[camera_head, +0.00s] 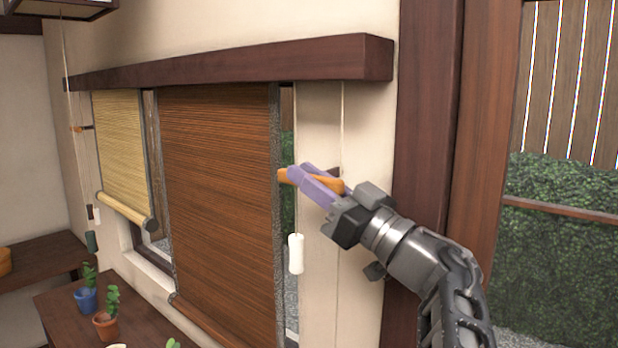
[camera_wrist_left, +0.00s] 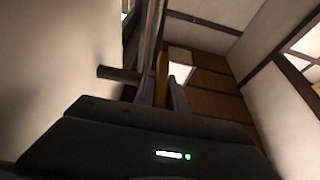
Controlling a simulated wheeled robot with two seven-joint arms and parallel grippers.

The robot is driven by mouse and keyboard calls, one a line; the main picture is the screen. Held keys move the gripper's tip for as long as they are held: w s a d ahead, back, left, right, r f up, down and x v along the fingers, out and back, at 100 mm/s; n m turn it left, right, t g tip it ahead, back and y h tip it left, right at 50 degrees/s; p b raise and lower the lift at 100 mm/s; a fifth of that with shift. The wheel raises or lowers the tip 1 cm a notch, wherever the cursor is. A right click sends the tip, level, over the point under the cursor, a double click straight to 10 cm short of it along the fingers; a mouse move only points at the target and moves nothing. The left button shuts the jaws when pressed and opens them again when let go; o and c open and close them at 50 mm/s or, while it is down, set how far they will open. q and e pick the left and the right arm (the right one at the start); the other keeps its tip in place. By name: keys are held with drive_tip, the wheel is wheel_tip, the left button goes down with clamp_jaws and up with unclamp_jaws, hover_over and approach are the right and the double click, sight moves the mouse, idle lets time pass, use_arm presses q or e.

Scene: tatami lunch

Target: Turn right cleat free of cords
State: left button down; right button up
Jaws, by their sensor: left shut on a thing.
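The right cleat (camera_head: 284,176) is an orange bar on the pale wall strip right of the brown blind. My left gripper (camera_head: 302,173) has purple fingers and is shut on the cleat, covering its middle. An orange strip of the cleat (camera_wrist_left: 162,72) also shows between the fingers in the left wrist view. A thin pale cord (camera_head: 342,120) hangs from the rail down behind the fingers. A white cord weight (camera_head: 295,253) hangs below the cleat. Whether cord is wrapped on the cleat is hidden by the fingers. My right gripper is in neither view.
The brown blind (camera_head: 220,180) hangs low, the yellow blind (camera_head: 118,150) higher, under a dark rail (camera_head: 230,66). The left cleat (camera_head: 82,128) is on the far wall. Potted plants (camera_head: 105,325) stand on a low table. A dark post (camera_head: 425,120) stands close right.

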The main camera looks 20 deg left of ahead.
use_arm(q)
drive_tip(key=shift+h, duration=0.3)
drive_tip(key=shift+a+r+g+h+p, duration=0.15)
drive_tip(key=shift+g+h+p, duration=0.5)
drive_tip(key=shift+h, duration=0.45)
drive_tip(key=shift+g+h+p, duration=0.45)
drive_tip(key=shift+h+p, duration=0.7)
drive_tip(key=shift+h, duration=0.05)
drive_tip(key=shift+h+p, duration=0.45)
drive_tip(key=shift+h, duration=0.25)
drive_tip(key=shift+f, duration=0.2)
drive_tip(key=c, duration=1.4)
unclamp_jaws()
drive_tip(key=shift+o, duration=0.2)
